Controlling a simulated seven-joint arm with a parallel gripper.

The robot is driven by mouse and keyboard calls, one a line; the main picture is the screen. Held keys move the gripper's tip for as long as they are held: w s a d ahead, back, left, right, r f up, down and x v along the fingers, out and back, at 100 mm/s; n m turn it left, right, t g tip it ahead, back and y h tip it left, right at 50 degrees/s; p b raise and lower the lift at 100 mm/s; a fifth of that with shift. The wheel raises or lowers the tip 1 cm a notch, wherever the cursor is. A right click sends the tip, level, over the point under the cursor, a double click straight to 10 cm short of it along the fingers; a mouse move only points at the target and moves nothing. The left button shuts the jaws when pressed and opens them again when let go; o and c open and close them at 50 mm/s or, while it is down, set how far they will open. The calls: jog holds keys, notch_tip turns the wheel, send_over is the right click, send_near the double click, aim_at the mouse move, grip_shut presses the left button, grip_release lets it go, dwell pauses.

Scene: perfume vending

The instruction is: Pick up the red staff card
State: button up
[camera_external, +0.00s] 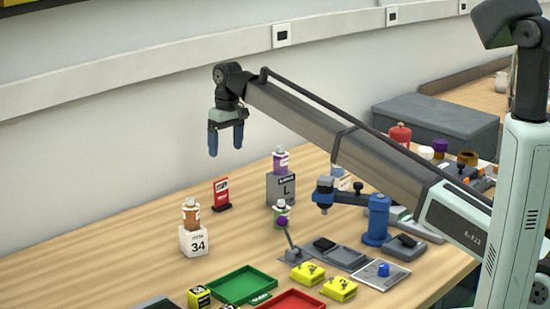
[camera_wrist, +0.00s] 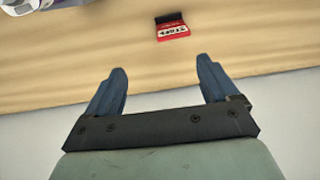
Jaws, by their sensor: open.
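The red staff card (camera_external: 221,190) stands upright in a dark base on the wooden table, near the wall side. In the wrist view the card (camera_wrist: 173,31) shows at the top, a little right of centre, beyond the fingertips, with white lettering on it. My gripper (camera_external: 226,152) hangs above the table, higher than the card and roughly over it in the external view. Its two blue fingers are apart with nothing between them, as the wrist view of the gripper (camera_wrist: 162,78) also shows.
A bottle on a white block marked 34 (camera_external: 193,241) stands left of the card. A bottle on a grey block marked L (camera_external: 281,190) stands to its right. A green tray (camera_external: 243,285), a red tray (camera_external: 292,303) and yellow blocks lie in front. The table's left part is clear.

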aim_at(221, 180)
jog(key=shift+h, duration=0.3)
jog(key=f, duration=0.4)
jog(key=s+a+f, duration=0.1)
jog(key=f, duration=0.3)
jog(key=s+f, duration=0.1)
jog(key=f, duration=0.4)
jog(key=shift+s+a+f, duration=0.1)
jog(key=shift+a, duration=0.2)
jog(key=c, duration=1.1)
jog(key=shift+c, duration=0.2)
